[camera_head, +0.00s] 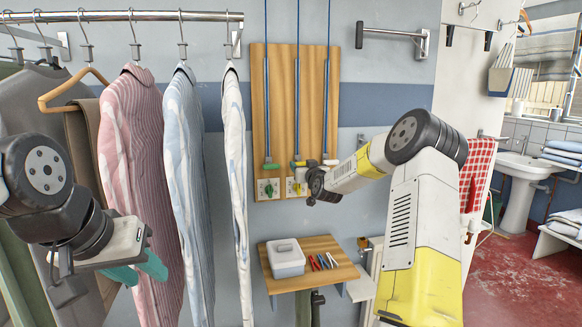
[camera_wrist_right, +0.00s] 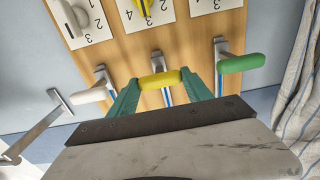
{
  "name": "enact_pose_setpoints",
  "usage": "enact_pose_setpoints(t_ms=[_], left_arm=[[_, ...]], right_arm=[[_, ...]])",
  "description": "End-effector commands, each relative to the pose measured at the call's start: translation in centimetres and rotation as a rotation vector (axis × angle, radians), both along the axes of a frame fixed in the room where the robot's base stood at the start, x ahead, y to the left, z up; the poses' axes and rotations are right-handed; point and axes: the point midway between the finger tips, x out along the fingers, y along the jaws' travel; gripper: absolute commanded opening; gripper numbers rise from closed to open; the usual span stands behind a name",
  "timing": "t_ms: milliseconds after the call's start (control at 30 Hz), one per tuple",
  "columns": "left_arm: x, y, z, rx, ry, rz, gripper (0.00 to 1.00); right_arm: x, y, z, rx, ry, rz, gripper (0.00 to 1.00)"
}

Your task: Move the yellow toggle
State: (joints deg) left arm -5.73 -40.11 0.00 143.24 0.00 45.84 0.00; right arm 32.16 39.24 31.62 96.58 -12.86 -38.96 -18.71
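A yellow bar-shaped handle (camera_wrist_right: 158,79) stands on a metal bracket with a blue rod, between a green handle (camera_wrist_right: 243,63) and a white handle (camera_wrist_right: 88,95). Beyond it a yellow knob (camera_wrist_right: 146,7) sits on a numbered plate, cut by the picture's edge. In the head view the yellow handle (camera_head: 297,164) is partly covered by my right gripper (camera_head: 306,170). My right gripper's teal fingers are apart, one at each end of the yellow handle; contact is unclear. My left gripper (camera_head: 138,270) is open and empty by the hanging shirts.
The wooden board (camera_head: 285,90) carries three rods on the wall. Shirts (camera_head: 135,180) hang from a rail on the left. A sink (camera_head: 522,180) stands far right.

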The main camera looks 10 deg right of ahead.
Motion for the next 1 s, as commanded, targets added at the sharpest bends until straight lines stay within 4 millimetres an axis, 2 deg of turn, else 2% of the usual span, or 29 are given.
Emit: enact_pose_setpoints(t_ms=[33, 133, 367, 533, 767, 1000], left_arm=[[0.0, 0.0, 0.0, 0.0, 0.0, 0.0, 0.36], [0.0, 0.0, 0.0, 0.0, 0.0, 0.0, 0.36], [0.0, 0.0, 0.0, 0.0, 0.0, 0.0, 0.36], [0.0, 0.0, 0.0, 0.0, 0.0, 0.0, 0.36], [0.0, 0.0, 0.0, 0.0, 0.0, 0.0, 0.36], [0.0, 0.0, 0.0, 0.0, 0.0, 0.0, 0.36]], right_arm=[[0.0, 0.0, 0.0, 0.0, 0.0, 0.0, 0.19], [0.0, 0.0, 0.0, 0.0, 0.0, 0.0, 0.0], [0.0, 0.0, 0.3, -0.001, -0.001, 0.0, 0.0], [0.0, 0.0, 2.4, -0.002, -0.006, 0.0, 0.0], [0.0, 0.0, 8.8, -0.003, -0.015, -0.002, 0.0], [-0.1, 0.1, 17.4, -0.002, -0.018, -0.001, 0.0]])
